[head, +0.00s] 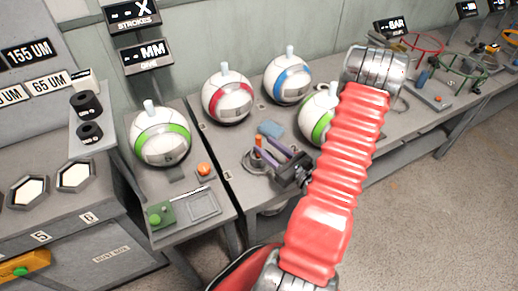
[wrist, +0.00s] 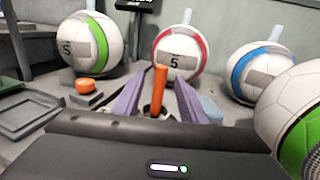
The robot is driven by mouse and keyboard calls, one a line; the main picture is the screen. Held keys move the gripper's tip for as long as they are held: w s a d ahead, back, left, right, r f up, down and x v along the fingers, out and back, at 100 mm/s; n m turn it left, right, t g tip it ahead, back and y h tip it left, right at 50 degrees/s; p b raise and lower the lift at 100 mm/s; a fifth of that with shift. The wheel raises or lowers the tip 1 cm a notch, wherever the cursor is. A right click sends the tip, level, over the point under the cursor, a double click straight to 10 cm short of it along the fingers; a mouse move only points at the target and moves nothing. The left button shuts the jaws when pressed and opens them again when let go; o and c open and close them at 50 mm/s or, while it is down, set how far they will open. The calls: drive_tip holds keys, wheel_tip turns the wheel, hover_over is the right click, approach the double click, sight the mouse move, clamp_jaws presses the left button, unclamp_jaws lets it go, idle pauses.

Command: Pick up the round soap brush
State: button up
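An upright orange handle (wrist: 159,84), which looks like that of the round soap brush, stands between the two purple fingers of my gripper (wrist: 161,78) in the wrist view. My gripper is open, with a gap on each side of the handle. In the head view my gripper (head: 264,152) reaches low over the bench, and the orange handle (head: 258,142) shows at its fingertips.
A blue sponge-like block (head: 270,129) lies just behind the fingers. White balls with red (head: 229,98), blue (head: 288,80) and green (head: 161,138) bands stand around. An orange button (head: 204,169) and a shallow tray (head: 203,206) are at left.

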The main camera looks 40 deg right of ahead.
sight(260, 142)
drive_tip(key=shift+w, duration=1.75)
drive_tip(key=shift+w, duration=0.1)
drive_tip(key=shift+w+d+r, duration=0.1)
drive_tip(key=shift+w+d, duration=0.05)
drive_tip(key=shift+w, duration=1.1)
drive_tip(key=shift+w+d, duration=0.1)
drive_tip(key=shift+w, duration=1.15)
drive_tip(key=shift+c, duration=0.5)
clamp_jaws()
